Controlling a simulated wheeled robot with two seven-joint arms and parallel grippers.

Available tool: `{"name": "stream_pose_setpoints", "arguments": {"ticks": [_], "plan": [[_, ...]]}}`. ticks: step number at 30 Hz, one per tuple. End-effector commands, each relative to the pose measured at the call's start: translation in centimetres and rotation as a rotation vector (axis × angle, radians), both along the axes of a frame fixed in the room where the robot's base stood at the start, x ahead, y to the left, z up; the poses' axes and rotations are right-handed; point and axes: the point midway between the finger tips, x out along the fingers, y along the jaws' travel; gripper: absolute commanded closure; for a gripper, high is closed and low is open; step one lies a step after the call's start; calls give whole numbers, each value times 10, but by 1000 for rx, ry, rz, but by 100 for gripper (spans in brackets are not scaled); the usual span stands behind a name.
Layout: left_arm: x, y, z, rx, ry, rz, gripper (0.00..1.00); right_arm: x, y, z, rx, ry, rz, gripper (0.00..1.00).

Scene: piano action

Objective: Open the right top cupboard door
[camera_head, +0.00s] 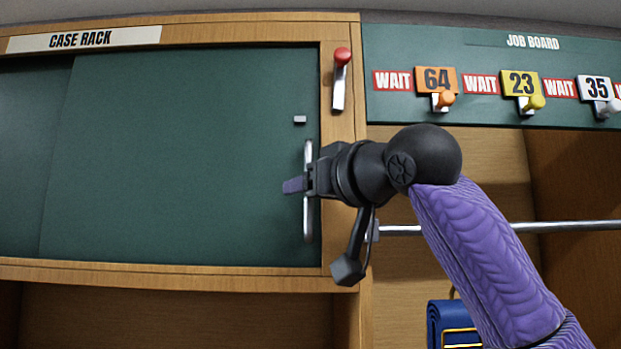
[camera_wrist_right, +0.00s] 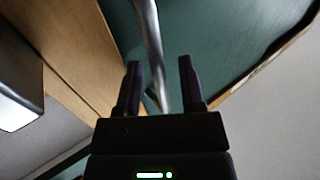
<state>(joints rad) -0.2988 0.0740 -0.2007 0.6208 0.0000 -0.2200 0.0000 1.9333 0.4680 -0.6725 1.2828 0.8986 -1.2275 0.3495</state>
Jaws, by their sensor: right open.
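The right cupboard door (camera_head: 180,150) is a dark green panel under the "CASE RACK" sign. Its right edge meets the wooden frame post (camera_head: 345,200). A vertical metal bar handle (camera_head: 308,228) stands near that edge. My right gripper (camera_head: 294,186) is at the handle's middle, its arm coming from the right. In the right wrist view the open fingers (camera_wrist_right: 160,68) stand on either side of the handle (camera_wrist_right: 150,35), which runs between them. Contact cannot be told. The gripper hides the handle's middle. My left gripper is not in view.
A red-knobbed lever (camera_head: 341,78) is on the post above the handle, knob up. A small grey block (camera_head: 299,119) sits on the door. The job board (camera_head: 580,60) with knobs and number tags is at upper right. A metal rail (camera_head: 560,226) crosses the open bay below it.

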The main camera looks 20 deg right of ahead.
Motion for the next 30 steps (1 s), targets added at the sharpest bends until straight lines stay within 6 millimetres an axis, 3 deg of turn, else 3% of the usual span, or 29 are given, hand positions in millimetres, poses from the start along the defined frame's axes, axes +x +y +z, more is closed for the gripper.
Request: {"name": "stream_pose_setpoints", "arguments": {"ticks": [3, 4, 9, 11, 30], "plan": [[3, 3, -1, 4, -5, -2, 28, 0, 0, -1, 0, 1, 0, 50], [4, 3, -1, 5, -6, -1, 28, 0, 0, -1, 0, 1, 0, 54], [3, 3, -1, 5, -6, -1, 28, 0, 0, -1, 0, 0, 0, 90], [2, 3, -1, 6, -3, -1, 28, -1, 0, -1, 0, 0, 0, 100], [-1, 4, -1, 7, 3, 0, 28, -1, 0, 0, 1, -2, 0, 100]]}}
